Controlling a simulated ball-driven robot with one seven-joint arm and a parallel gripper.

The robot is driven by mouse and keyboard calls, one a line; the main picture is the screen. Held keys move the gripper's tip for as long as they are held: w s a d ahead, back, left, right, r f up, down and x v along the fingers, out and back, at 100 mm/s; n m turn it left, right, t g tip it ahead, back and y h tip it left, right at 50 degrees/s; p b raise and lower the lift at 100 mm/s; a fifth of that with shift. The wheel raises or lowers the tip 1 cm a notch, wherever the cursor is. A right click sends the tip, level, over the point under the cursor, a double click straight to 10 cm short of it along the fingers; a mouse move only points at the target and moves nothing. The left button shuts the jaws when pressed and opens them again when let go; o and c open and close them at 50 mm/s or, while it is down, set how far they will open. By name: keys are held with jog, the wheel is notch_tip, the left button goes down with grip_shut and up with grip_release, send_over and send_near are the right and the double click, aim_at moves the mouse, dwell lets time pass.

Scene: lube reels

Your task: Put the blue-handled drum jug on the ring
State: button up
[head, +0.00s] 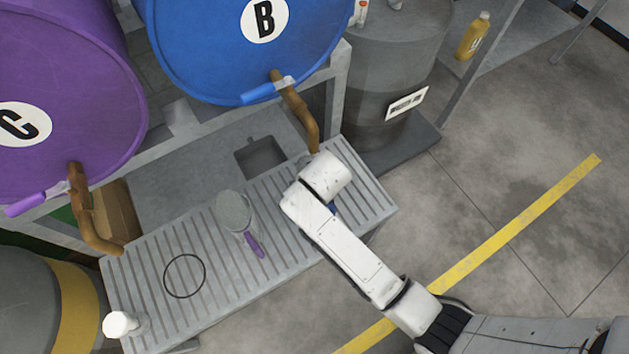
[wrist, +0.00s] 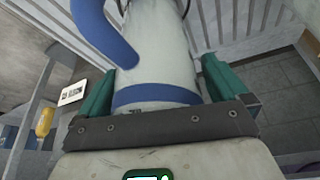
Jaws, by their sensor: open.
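The blue-handled drum jug (wrist: 165,60) fills the middle of the wrist view, a pale grey body with a blue band and a curved blue handle. My gripper (wrist: 157,70) is open, with its green fingers on either side of the jug. In the head view my arm hides nearly all of this jug; only a scrap of blue (head: 332,208) shows beside the wrist, over the right part of the slatted bench. The ring (head: 186,254) is a thin dark circle towards the left of the bench, with nothing standing in it.
A grey jug with a purple handle (head: 234,212) stands on the slatted bench (head: 290,240) between ring and arm. A white container (head: 118,324) stands at the left corner. Brown spouts hang from the purple drum (head: 70,120) and the blue drum (head: 210,60) over the bench's back edge.

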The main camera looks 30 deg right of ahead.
jog(key=p+v, duration=0.2)
jog(key=v, duration=1)
jog(key=shift+p, duration=0.3)
jog(key=shift+s+r, duration=0.1)
jog(key=s+d+n+g, duration=0.1)
jog(key=s+d, duration=0.2)
jog(key=s, duration=0.3)
jog(key=s+d+f+n+g, duration=0.1)
jog(key=s+d, duration=0.2)
jog(key=s, duration=0.3)
jog(key=s+d+f+g+y, duration=0.1)
jog(key=s+d, duration=0.2)
jog(key=s, duration=0.4)
jog(key=shift+n, duration=0.4)
jog(key=shift+w, duration=0.1)
jog(key=shift+c, duration=0.2)
